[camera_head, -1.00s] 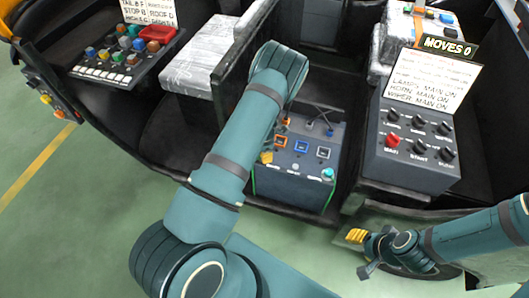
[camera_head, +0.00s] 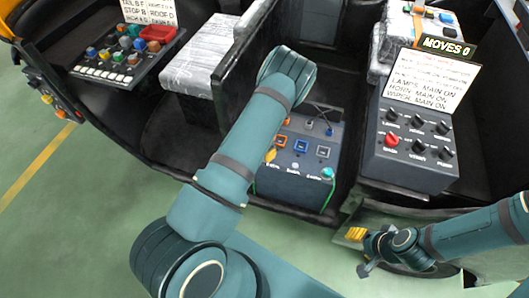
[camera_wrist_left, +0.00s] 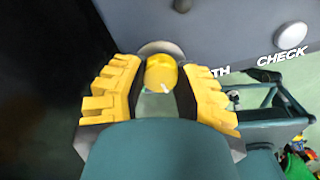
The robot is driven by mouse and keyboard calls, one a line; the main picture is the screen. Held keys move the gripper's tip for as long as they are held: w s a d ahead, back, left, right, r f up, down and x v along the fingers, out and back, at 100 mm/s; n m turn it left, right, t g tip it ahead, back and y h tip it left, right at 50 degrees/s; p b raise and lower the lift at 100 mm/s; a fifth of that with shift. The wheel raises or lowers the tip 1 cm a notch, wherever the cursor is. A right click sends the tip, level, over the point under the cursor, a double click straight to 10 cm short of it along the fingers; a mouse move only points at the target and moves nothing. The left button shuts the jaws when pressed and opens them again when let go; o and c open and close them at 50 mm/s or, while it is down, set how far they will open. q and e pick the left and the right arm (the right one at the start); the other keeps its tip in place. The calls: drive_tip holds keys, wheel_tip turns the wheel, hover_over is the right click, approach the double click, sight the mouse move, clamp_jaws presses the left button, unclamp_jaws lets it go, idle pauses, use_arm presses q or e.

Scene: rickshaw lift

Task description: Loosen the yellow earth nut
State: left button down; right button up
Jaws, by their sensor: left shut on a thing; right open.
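The yellow earth nut (camera_wrist_left: 162,73) shows in the left wrist view, on a pale round base against the grey box face, beside letters ending in "TH". My left gripper (camera_wrist_left: 160,92) has its yellow-padded fingers on both sides of the nut and is shut on it. In the head view my left arm crosses in front of the grey control box (camera_head: 292,190) and hides most of that gripper. A small yellow patch shows beside the arm there; I cannot tell whether it is nut or finger pad. My right gripper (camera_head: 359,250) is open and empty, low on the right.
A black switch panel (camera_head: 410,150) with a red knob stands right of the box, under a "MOVES 0" sign (camera_head: 447,47). A button console (camera_head: 115,55) and a wrapped seat (camera_head: 200,55) are at the left. Green floor (camera_head: 90,200) is clear at the lower left.

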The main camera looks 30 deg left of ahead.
use_arm(q)
drive_tip(key=shift+s, duration=0.1)
drive_tip(key=c, duration=0.6)
unclamp_jaws()
drive_tip(key=shift+r, duration=0.2)
wheel_tip(320, 180, up, 12)
drive_tip(key=shift+f, duration=0.2)
